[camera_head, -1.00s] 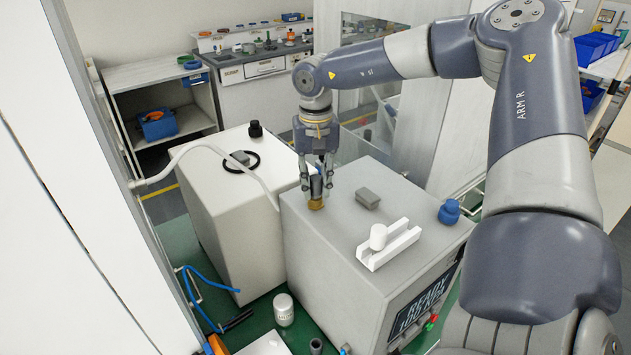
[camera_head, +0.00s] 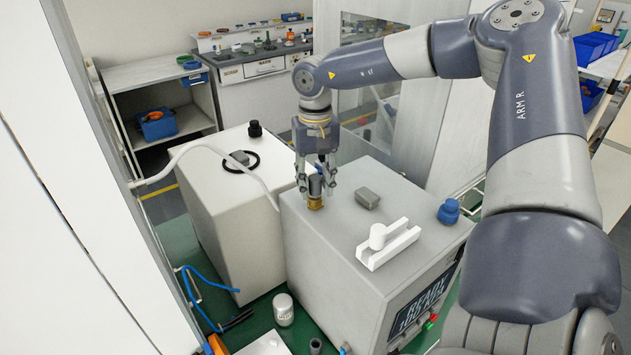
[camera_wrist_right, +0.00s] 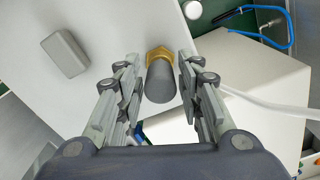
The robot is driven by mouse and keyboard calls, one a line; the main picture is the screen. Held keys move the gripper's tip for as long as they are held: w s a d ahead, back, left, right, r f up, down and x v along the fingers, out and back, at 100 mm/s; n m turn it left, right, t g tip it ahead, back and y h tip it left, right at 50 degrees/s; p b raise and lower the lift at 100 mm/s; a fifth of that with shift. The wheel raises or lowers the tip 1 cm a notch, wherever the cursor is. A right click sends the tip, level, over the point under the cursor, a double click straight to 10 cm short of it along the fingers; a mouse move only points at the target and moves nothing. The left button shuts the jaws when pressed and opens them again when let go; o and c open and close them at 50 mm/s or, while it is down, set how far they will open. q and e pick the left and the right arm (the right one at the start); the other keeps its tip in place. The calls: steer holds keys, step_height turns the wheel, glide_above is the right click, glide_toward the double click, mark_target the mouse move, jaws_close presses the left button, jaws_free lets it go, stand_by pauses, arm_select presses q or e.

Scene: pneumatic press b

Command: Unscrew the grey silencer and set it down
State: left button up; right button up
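The grey silencer (camera_head: 316,186) stands upright in a brass fitting (camera_head: 315,203) on top of the grey press housing (camera_head: 340,235). In the right wrist view the silencer (camera_wrist_right: 160,82) is a dark grey cylinder with the brass hex fitting (camera_wrist_right: 160,54) behind it. My right gripper (camera_head: 317,188) points down around the silencer, one finger on each side. In the wrist view the right gripper (camera_wrist_right: 160,85) is open, with narrow gaps between its finger pads and the silencer. My left gripper is not in view.
A white cabinet (camera_head: 225,190) with a hose stands at left. A white can (camera_head: 284,309) stands on the green surface below.

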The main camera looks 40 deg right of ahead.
steer(key=m, duration=0.5)
steer(key=shift+m, duration=0.3)
steer(key=m, duration=0.5)
steer(key=c, duration=0.6)
steer(key=n, duration=0.5)
steer(key=shift+n, duration=0.4)
steer(key=n, duration=0.6)
steer(key=o, duration=0.6)
